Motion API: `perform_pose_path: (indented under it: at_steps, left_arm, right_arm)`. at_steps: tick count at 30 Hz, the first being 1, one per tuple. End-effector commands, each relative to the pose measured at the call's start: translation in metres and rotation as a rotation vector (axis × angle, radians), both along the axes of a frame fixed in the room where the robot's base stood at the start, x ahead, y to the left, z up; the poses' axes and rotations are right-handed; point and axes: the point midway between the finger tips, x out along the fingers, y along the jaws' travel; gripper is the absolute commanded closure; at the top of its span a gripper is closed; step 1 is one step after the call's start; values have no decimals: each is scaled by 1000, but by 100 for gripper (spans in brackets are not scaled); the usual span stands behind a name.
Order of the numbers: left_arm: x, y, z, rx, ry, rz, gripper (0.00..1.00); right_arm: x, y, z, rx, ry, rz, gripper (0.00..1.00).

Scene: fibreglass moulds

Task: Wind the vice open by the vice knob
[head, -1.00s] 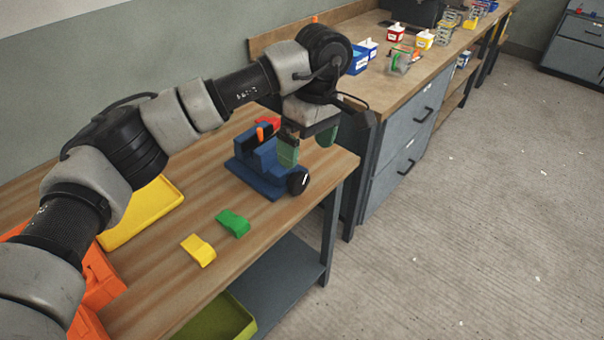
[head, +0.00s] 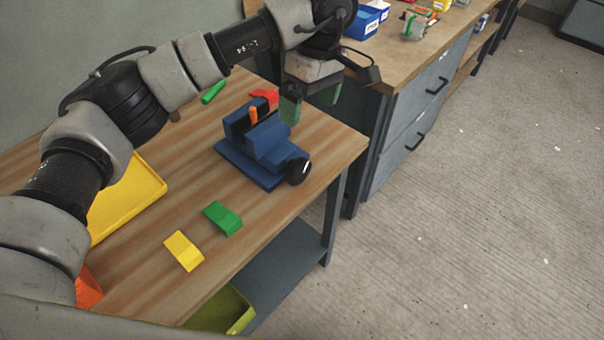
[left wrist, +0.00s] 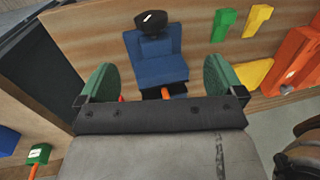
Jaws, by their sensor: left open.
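The blue vice (head: 262,150) stands on the wooden bench near its right front edge. Its round black vice knob (head: 298,171) faces the front edge and carries a white mark. An upright orange piece (head: 253,115) stands at the vice jaws. My left gripper (head: 309,102) has green fingertips, is open and empty, and hangs above and behind the knob, apart from it. In the left wrist view the vice (left wrist: 156,62) and the knob (left wrist: 152,22) lie beyond the spread fingers. My right gripper is not in view.
A green block (head: 223,218) and a yellow block (head: 184,250) lie on the bench in front of the vice. A yellow tray (head: 125,205) lies to the left. A drawer cabinet (head: 405,125) adjoins the bench at the right. The bench between tray and vice is clear.

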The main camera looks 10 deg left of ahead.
Motion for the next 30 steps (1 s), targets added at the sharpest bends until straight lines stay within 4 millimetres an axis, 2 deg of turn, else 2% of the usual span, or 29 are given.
perform_pose_path:
  at_steps: [1,6,13,20,30]
  left_arm:
    - [0,0,-15,1,1,0,3]
    - [0,0,-42,1,1,1,3]
    - [0,0,-70,0,0,1,3]
    - [-2,3,-88,2,4,1,3]
    - [-12,10,-149,0,4,2,3]
  right_arm:
    - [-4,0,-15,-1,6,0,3]
    - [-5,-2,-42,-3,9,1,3]
    - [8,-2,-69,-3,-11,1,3]
    - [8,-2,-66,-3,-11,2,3]
    - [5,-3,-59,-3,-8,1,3]
